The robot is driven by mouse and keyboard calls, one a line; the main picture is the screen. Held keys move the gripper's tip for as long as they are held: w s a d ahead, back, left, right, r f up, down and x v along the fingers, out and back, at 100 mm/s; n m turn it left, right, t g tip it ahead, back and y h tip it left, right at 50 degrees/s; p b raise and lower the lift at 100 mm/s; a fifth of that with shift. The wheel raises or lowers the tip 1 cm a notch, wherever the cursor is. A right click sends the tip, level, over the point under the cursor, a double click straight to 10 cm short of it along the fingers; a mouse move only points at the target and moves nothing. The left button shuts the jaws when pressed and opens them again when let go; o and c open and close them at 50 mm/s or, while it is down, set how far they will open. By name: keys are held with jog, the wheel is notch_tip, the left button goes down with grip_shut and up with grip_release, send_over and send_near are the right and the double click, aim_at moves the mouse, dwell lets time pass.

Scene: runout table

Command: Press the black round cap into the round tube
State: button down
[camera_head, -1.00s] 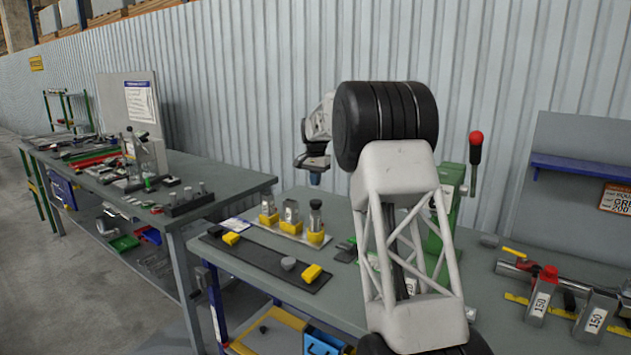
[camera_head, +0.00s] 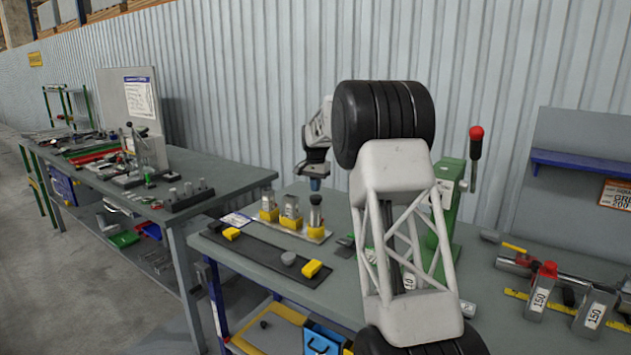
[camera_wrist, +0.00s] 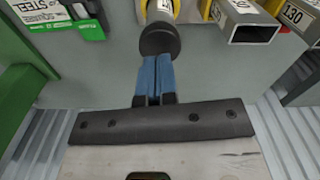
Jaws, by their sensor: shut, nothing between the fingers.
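The round tube (camera_head: 315,215) stands upright in a yellow holder, rightmost of three tubes on the table. The black round cap (camera_head: 315,199) sits at its top; I cannot tell how deep it is. My gripper (camera_head: 316,184) is above the cap, blue fingers pointing down, shut and empty. In the wrist view the closed fingertips (camera_wrist: 155,62) overlap the cap's near edge; I cannot tell whether they touch it.
Two square-section tubes (camera_head: 290,209) (camera_head: 268,204) stand left of the round tube. A green lever press (camera_head: 447,210) stands to the right, partly behind my arm.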

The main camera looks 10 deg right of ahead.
aim_at(316, 197)
jog(key=shift+f, duration=0.9)
jog(key=shift+f, duration=0.75)
jog(key=shift+r, duration=0.1)
jog(key=shift+r, duration=1.45)
notch_tip(316, 197, up, 8)
dwell(0.3)
jog(key=shift+f, duration=0.15)
dwell(2.1)
notch_tip(316, 197, down, 2)
jog(key=n, duration=0.4)
jog(key=shift+n, duration=0.4)
notch_tip(316, 197, down, 2)
jog(key=n, duration=0.4)
